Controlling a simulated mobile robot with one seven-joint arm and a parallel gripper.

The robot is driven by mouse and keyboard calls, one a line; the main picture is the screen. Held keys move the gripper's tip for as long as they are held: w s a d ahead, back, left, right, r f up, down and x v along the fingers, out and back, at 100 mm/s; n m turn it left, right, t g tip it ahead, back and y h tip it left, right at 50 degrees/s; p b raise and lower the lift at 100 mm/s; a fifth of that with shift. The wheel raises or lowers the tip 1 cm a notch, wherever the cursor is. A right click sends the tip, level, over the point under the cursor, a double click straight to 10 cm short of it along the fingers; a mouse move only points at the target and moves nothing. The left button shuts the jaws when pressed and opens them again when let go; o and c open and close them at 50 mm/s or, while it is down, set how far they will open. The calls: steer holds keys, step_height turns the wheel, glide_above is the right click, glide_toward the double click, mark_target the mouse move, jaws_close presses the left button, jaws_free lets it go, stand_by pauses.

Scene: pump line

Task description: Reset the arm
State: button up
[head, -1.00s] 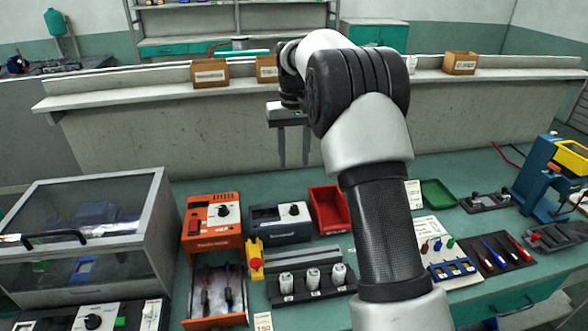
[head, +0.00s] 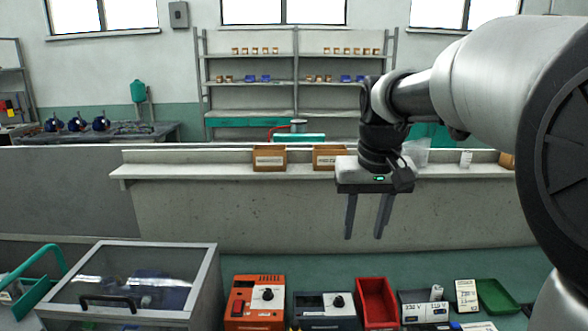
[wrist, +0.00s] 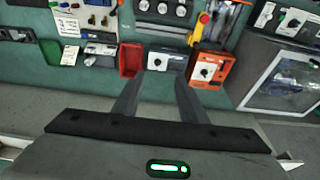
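My gripper (head: 365,217) hangs from my arm, pointing down, in front of the pale wall with the shelf ledge. Its two dark fingers are spread apart with nothing between them. In the wrist view my gripper (wrist: 158,88) is seen from above, the fingers open and empty over the bench. The dark grey device (head: 325,308) stands on the bench below and to the left of the fingers, apart from them. It also shows between and beyond the fingers in the wrist view (wrist: 166,60).
An orange device (head: 255,300), a red bin (head: 376,300) and a green tray (head: 497,296) stand on the bench (head: 420,268). A glass-lidded box (head: 130,282) is at left. Cardboard boxes (head: 269,158) sit on the ledge (head: 200,165) behind my gripper. Air around the fingers is clear.

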steer(key=s+t+p, duration=0.3)
steer(key=s, duration=1.7)
steer(key=shift+s, duration=0.35)
